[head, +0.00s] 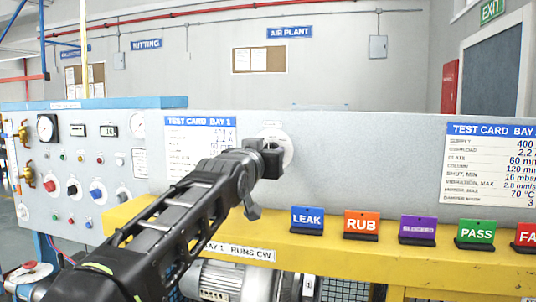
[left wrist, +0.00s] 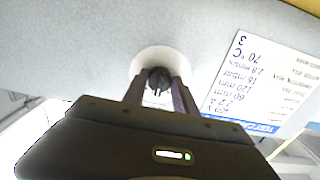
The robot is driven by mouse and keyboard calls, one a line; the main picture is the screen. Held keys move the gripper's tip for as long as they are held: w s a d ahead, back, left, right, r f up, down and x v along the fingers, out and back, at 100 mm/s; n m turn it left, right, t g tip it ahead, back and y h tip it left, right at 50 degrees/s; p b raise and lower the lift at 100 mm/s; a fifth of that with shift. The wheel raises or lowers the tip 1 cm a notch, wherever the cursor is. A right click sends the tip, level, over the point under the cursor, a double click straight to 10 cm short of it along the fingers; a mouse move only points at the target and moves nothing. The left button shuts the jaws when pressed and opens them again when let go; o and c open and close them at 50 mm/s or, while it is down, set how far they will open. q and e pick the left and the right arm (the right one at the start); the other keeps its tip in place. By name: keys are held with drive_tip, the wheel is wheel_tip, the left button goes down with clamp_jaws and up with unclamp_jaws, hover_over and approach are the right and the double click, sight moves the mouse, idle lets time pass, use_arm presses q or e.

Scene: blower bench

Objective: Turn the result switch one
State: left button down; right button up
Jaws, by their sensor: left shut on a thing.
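The result switch has a round white dial plate (head: 288,148) on the grey upright panel, right of the Bay 1 test card. My left gripper (head: 271,158) is at the dial and covers much of it in the head view. In the left wrist view the dark switch knob (left wrist: 158,77) stands in front of the white plate, between the two fingers of my left gripper (left wrist: 157,92), which is shut on it. The dial's markings are not readable. My right gripper is in neither view.
A yellow ledge (head: 370,243) below the panel carries coloured signs: LEAK (head: 307,218), RUB (head: 361,224), a purple one, PASS (head: 475,234) and a partly cut-off red one. A control panel (head: 70,205) with gauges and knobs stands at left. A motor (head: 225,280) sits below the ledge.

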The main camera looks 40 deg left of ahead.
use_arm(q)
drive_tip(key=shift+n, duration=0.5)
drive_tip(key=n+p, duration=0.1)
drive_tip(key=n, duration=0.7)
idle(0.5)
drive_tip(key=c, duration=1)
unclamp_jaws()
drive_tip(key=shift+d, duration=0.1)
